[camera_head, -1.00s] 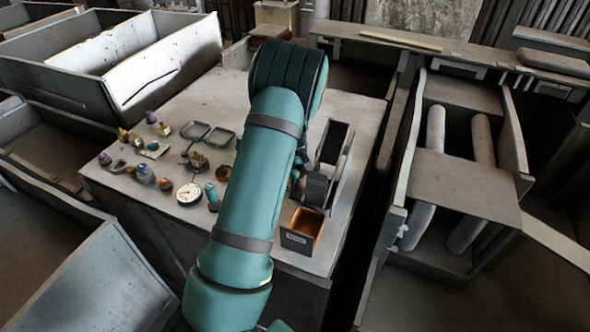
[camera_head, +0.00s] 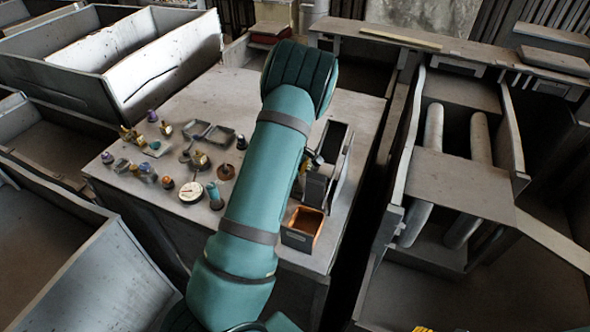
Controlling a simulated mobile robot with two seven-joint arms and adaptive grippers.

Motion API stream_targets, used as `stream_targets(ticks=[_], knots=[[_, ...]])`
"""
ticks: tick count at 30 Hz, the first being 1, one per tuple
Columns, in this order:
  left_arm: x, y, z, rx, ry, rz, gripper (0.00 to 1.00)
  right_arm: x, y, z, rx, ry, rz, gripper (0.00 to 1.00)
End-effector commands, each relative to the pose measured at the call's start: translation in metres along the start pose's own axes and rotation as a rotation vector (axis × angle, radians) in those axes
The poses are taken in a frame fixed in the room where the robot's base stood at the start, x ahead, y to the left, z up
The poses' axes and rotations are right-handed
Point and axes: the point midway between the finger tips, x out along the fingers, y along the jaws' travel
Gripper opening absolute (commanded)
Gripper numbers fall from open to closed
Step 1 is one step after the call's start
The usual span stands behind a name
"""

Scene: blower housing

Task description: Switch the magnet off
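A round white dial gauge (camera_head: 191,192) lies on the grey bench (camera_head: 345,104), left of my teal arm. I cannot make out a magnet or its switch for certain. A dark upright housing with a slot (camera_head: 334,142) stands right of the arm. Small yellowish and dark parts (camera_head: 311,159) show between the arm and the housing; I cannot tell what they are. One of my arms rises from the bottom edge and crosses the bench, hiding its middle. I see neither gripper clearly.
Several small knobs and fittings stand on the bench's left, with two shallow trays (camera_head: 221,137) behind them and a blue cylinder (camera_head: 215,196) beside the gauge. An orange-lined open box (camera_head: 302,229) sits at the front right. A rack with rollers (camera_head: 433,130) stands further right.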

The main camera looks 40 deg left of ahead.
Motion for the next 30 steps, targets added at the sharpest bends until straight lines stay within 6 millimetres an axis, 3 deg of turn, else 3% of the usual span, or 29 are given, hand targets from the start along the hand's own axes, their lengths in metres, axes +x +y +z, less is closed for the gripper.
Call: stream_targets(ticks=[6,16,30], knots=[[0.0,0.0,0.0,-0.018,0.0,-0.001,0.0,-0.002,-0.001,0.0,0.0,0.0,0.0,0.47],[-0.001,0.0,-0.001,-0.272,0.002,0.0,0.0,-0.016,-0.006,-0.002,0.0,0.0,0.0,0.47],[-0.001,-0.001,-0.002,-0.364,0.003,-0.001,0.0,-0.021,-0.008,-0.002,0.0,0.0,0.0,0.47]])
